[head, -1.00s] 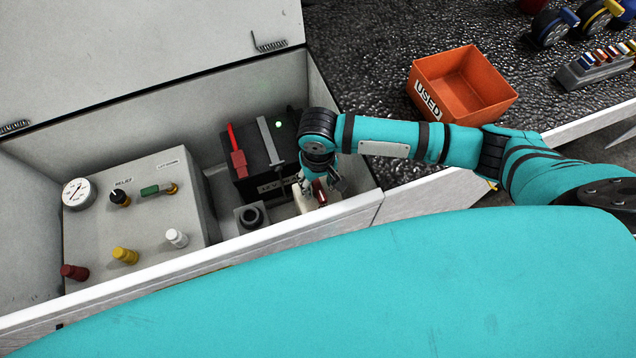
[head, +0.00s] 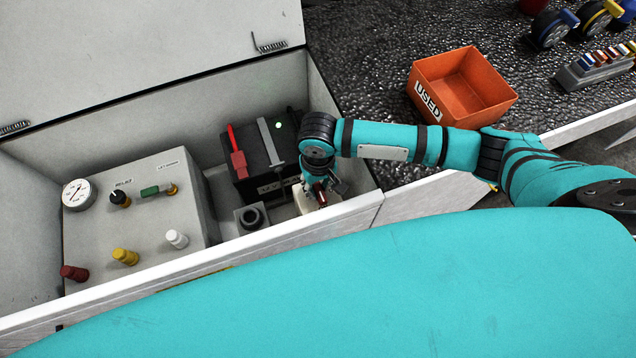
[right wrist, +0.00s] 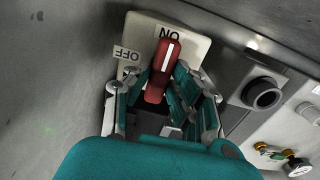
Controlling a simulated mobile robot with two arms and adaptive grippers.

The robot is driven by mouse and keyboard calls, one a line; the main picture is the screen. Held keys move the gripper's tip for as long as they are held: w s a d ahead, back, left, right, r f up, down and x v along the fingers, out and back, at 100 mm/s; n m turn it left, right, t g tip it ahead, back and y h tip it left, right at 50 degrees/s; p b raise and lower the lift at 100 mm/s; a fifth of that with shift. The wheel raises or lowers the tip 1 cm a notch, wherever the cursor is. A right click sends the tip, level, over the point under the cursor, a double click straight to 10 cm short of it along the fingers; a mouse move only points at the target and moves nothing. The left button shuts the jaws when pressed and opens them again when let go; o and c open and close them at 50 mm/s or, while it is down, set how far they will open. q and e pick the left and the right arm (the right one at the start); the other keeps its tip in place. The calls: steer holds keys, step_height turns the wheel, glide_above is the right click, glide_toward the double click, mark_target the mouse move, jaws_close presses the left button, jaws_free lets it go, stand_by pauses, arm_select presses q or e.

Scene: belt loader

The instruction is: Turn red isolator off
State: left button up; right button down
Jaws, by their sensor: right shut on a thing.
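The red isolator (right wrist: 162,72) is a red handle with a white line on a pale plate (right wrist: 140,35) marked ON and OFF. In the right wrist view its white line points at the ON label; the OFF label lies to the left. My right gripper (right wrist: 160,98) is shut on the handle, a finger on each side. In the head view the gripper (head: 322,187) is down in the box at its right end, and only a bit of the red handle (head: 320,194) shows. The handle's lower part is hidden. My left gripper is not in view.
Left of the isolator are a dark round socket (head: 251,217) and a black battery (head: 258,160) with red and grey clamps. A grey valve block (head: 140,210) with a gauge and knobs stands further left. The box's front wall (head: 250,242) is close. An orange USED bin (head: 462,90) stands outside.

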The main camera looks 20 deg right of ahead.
steer(key=shift+r+n+p, duration=0.2)
steer(key=shift+n+p, duration=0.3)
steer(key=shift+p, duration=0.25)
steer(key=n+p, duration=0.3)
steer(key=shift+r+p, duration=0.1)
steer(key=shift+p, duration=0.2)
steer(key=n+p, duration=0.3)
steer(key=n, duration=0.1)
steer(key=shift+n, duration=0.4)
steer(key=n+p, duration=0.2)
steer(key=n, duration=0.5)
steer(key=n+p, duration=0.1)
steer(key=n, duration=0.1)
steer(key=shift+f, duration=0.25)
steer(key=c, duration=1.2)
jaws_free()
steer(key=shift+o, duration=0.2)
